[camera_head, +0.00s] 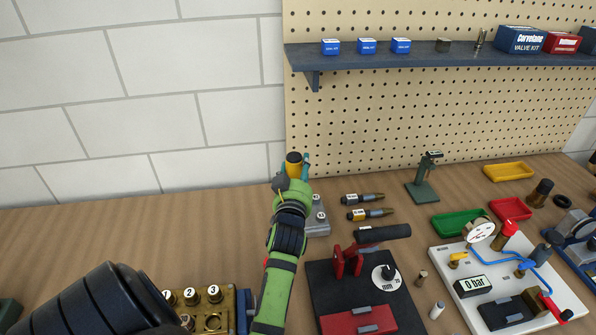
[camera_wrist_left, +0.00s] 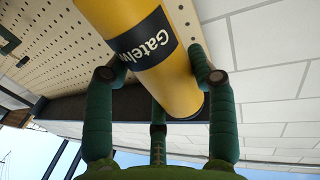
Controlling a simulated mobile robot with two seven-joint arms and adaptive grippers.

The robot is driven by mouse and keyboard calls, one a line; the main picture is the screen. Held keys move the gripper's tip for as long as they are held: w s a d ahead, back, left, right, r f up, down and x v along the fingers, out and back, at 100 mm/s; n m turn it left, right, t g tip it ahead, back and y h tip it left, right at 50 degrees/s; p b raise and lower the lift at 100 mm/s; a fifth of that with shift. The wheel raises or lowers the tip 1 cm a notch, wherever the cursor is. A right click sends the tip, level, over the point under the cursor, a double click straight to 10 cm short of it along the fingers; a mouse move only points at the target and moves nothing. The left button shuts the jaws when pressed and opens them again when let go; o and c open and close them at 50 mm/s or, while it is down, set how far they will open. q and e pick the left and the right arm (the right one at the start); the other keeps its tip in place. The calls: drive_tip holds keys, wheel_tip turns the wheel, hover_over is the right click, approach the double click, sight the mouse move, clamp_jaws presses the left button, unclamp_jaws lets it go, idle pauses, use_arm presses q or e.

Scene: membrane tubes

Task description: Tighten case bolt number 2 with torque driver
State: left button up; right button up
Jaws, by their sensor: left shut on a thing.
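My left gripper (camera_head: 293,178) is shut on a yellow torque driver (camera_head: 293,160), above the back edge of the table. The left wrist view shows the driver's yellow handle (camera_wrist_left: 178,80) with a black label, between dark green fingers (camera_wrist_left: 158,95). The driver's tip is hidden. A grey metal case (camera_head: 318,229) with bolts lies just right of the gripper, partly covered by my arm. Its number tags are too small to read. A brass block (camera_head: 240,300) with posts tagged 2 and 3 stands at the front left. My right gripper is not in view.
Two more drivers, one silver-banded (camera_head: 362,199) and one yellow-banded (camera_head: 368,214), and a black bar (camera_head: 383,233) lie to the right. A black fixture plate (camera_head: 325,285) and a white gauge board (camera_head: 480,315) fill the front right. The table's left back is clear.

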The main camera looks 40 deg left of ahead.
use_arm(q)
wheel_tip(320, 180, up, 2)
drive_tip(key=shift+r+p, duration=0.1)
drive_tip(key=shift+p, duration=0.5)
